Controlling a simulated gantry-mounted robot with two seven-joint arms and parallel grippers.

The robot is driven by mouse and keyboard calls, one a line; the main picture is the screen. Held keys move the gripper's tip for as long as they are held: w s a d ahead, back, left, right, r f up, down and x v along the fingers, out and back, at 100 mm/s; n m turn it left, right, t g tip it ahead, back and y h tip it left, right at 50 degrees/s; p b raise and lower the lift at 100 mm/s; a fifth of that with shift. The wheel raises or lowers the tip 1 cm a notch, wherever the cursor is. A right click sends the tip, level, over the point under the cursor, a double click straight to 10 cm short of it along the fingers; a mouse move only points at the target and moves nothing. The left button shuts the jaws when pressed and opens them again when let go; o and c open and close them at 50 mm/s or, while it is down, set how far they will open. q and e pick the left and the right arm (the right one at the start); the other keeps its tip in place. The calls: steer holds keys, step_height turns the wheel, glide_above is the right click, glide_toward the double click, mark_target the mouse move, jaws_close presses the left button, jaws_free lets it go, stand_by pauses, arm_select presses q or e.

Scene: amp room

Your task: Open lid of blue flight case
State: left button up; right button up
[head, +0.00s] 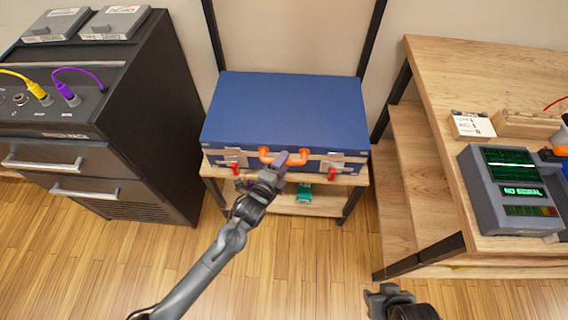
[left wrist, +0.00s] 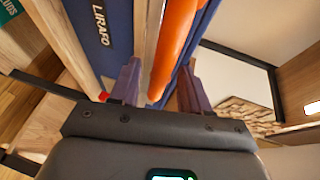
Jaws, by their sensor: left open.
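The blue flight case (head: 285,105) sits on a low wooden stand with its lid closed. An orange handle (head: 265,155) is on its front edge, with red latches at left (head: 235,168) and right (head: 331,169). My left gripper (head: 283,160) is at the handle, hiding part of it. In the left wrist view, the open fingers (left wrist: 160,78) stand on either side of the orange handle (left wrist: 172,50); I cannot tell whether they touch it. My right gripper (head: 378,290) is low at the right, away from the case; its jaws are unclear.
A black cabinet (head: 150,120) with cables stands left of the case. A wooden desk (head: 480,75) with a grey meter (head: 505,190) stands at right. The stand (head: 357,180) has a lower shelf holding a green box (head: 304,194). Floor in front is clear.

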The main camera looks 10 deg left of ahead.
arm_select(q)
steer(key=shift+w+d+f, duration=0.1)
steer(key=shift+w+d, duration=0.15)
steer(key=shift+w, duration=0.4)
jaws_close()
